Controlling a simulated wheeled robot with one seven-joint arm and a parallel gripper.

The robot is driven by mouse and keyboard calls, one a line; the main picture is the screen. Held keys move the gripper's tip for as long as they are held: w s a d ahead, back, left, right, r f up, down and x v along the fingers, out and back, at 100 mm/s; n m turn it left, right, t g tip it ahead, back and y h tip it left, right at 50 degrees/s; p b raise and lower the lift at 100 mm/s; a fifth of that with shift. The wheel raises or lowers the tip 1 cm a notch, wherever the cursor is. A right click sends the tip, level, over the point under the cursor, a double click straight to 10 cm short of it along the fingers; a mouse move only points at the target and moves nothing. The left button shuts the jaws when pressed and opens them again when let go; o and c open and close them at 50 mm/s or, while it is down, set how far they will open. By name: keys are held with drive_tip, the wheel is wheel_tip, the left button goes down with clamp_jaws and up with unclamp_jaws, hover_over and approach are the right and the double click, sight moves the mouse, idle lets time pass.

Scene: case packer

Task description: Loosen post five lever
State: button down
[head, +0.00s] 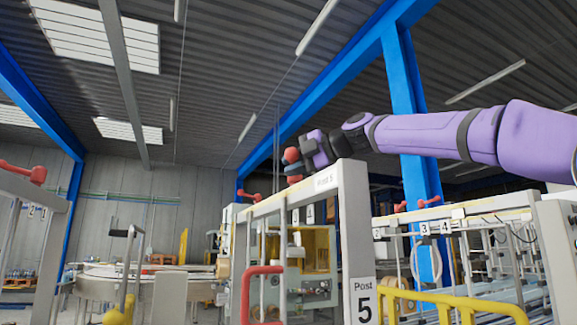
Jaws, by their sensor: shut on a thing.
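The post marked "Post 5" (363,285) is a pale grey upright with a top beam, right of the middle in the head view. A red lever with a rounded knob (292,155) stands at the top of this beam. My gripper (303,158) is at the end of my purple arm, just above the beam, and is shut on the red lever. The dark fingers hide part of the lever, and its pivot is hard to make out.
Other red levers sit on the frames at the far left (24,171) and to the right (428,202). A red handle (262,290) and a yellow rail (450,303) stand in front. A blue column (405,110) rises behind my arm. The space above the beam's left part is free.

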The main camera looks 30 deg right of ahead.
drive_tip(key=shift+s+d+n+g+y, duration=0.25)
drive_tip(key=shift+d+n+g+y, duration=0.1)
drive_tip(key=shift+n+g+y, duration=0.4)
drive_tip(key=c, duration=1.1)
unclamp_jaws()
drive_tip(key=shift+d, duration=0.1)
drive_tip(key=shift+o, duration=0.2)
drive_tip(key=v, duration=1)
drive_tip(key=shift+s+d, duration=0.25)
drive_tip(key=shift+d, duration=0.1)
